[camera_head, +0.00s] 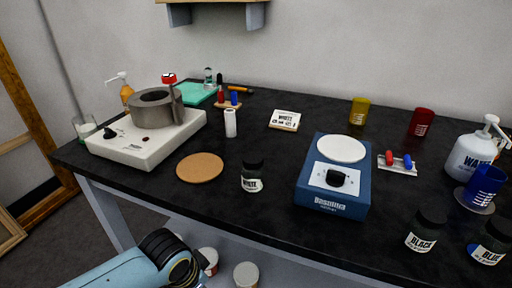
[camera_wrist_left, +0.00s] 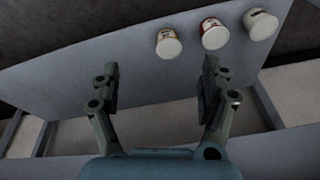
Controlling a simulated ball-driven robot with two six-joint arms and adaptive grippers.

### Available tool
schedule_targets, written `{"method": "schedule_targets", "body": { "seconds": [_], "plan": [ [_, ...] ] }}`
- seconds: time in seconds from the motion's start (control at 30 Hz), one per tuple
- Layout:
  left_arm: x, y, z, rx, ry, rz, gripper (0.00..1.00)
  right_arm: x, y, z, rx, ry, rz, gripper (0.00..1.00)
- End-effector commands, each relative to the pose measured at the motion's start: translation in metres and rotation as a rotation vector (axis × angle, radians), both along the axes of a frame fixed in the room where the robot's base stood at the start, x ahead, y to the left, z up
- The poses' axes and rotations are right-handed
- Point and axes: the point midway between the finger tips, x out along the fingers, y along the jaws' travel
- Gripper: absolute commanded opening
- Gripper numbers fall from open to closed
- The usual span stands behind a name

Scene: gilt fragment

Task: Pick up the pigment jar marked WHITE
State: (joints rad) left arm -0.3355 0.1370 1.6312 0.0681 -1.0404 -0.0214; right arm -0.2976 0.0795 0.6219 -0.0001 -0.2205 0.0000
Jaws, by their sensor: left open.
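The pigment jar marked WHITE (camera_head: 252,177) stands upright near the front edge of the black table, between a round cork mat and a blue device. The jar is not in the wrist view. My right gripper is not in view.
A cork mat (camera_head: 200,167) lies left of the jar; the blue device (camera_head: 331,197) stands right of it. Jars marked BLACK (camera_head: 425,231) and BLUE (camera_head: 490,241) stand at the right front. Several white-lidded tubs (camera_wrist_left: 214,35) sit below the table.

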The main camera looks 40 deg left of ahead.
Motion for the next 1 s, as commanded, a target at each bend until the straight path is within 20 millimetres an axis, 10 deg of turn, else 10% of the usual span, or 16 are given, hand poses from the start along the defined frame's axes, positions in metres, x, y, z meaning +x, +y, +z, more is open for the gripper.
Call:
{"method": "schedule_targets", "body": {
  "seconds": [0.1, 0.47, 1.0],
  "plan": [
    [0.019, -0.007, 0.084, -0.006, -0.030, -0.019, 0.78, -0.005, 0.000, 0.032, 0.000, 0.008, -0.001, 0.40],
    [0.049, -0.021, 0.257, -0.017, -0.092, -0.083, 0.78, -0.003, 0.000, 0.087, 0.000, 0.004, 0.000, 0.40],
    [0.180, 0.004, 0.289, -0.083, -0.138, -0.136, 0.78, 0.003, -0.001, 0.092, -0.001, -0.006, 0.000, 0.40]
  ]
}}
